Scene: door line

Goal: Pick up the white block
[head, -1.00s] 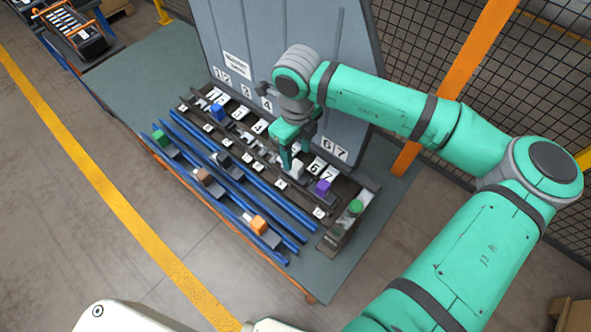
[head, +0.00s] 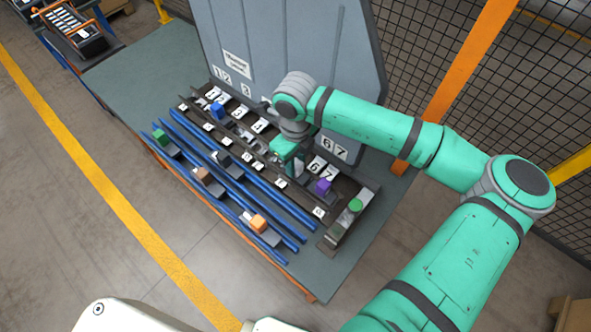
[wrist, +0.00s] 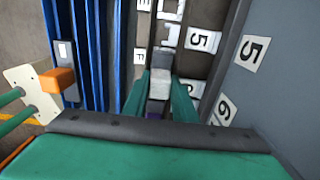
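The white block (wrist: 159,79) sits on the dark rack between my two fingers in the wrist view. One green finger is on each side of it, and my gripper (wrist: 159,92) looks open around it. Any gap to the fingers is very small, and contact cannot be made out. In the head view my gripper (head: 290,160) is low over the rack and largely hides the white block.
A purple block (head: 323,187) stands close by on the same rack, and a blue block (head: 217,111) stands farther left. Blue rails (head: 235,170) with green, brown and orange blocks run in front. A tall grey panel (head: 290,60) rises behind.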

